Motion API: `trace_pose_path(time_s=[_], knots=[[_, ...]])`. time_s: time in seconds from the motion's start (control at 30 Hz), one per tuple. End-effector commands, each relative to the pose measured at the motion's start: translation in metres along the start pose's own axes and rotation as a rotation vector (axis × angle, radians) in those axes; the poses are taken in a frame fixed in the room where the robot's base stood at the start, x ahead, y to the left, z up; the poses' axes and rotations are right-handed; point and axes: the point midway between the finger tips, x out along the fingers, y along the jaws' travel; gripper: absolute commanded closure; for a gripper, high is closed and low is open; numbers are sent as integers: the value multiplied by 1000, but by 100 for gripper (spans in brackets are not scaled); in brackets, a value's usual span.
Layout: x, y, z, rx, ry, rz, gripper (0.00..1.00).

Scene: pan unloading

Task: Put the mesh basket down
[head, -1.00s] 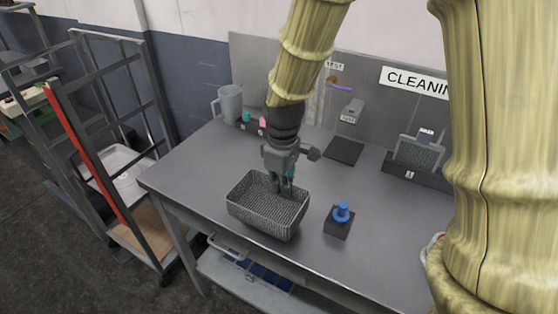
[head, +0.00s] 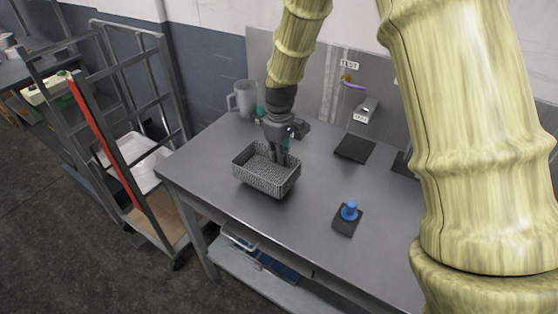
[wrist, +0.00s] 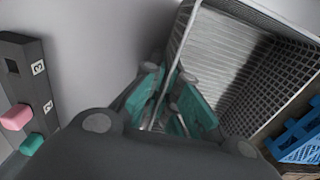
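The grey wire mesh basket (head: 251,179) is over the left-middle part of the grey table (head: 215,145) in the head view, upright and empty as far as I can see. My gripper (head: 279,158) reaches down to its far wall. In the wrist view, my gripper (wrist: 170,108) has its green-padded fingers on both sides of the mesh basket's (wrist: 262,85) wall, closed on it near the rim. The fingertips are partly hidden. I cannot tell whether the basket's underside touches the table.
A black block with a blue knob (head: 348,212) stands right of the basket. A dark square pad (head: 355,148) lies behind, and a grey pitcher (head: 245,100) stands at the back left. A wheeled cart (head: 172,210) is left of the table. Bare tabletop surrounds the basket.

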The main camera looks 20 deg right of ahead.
Motion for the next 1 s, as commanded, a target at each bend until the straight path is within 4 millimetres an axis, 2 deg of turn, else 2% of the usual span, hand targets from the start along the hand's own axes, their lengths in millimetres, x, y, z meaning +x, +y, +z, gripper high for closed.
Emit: trace_pose_path(time_s=[0.27, 0.67, 0.8, 0.83, 1.0], knots=[[24, 0, 0, 0, -1, 0, 100], [29, 0, 0, 0, 0, 0, 100], [29, 0, 0, 0, 0, 0, 76], [29, 0, 0, 0, 0, 0, 73], [29, 0, 0, 0, 0, 0, 73]])
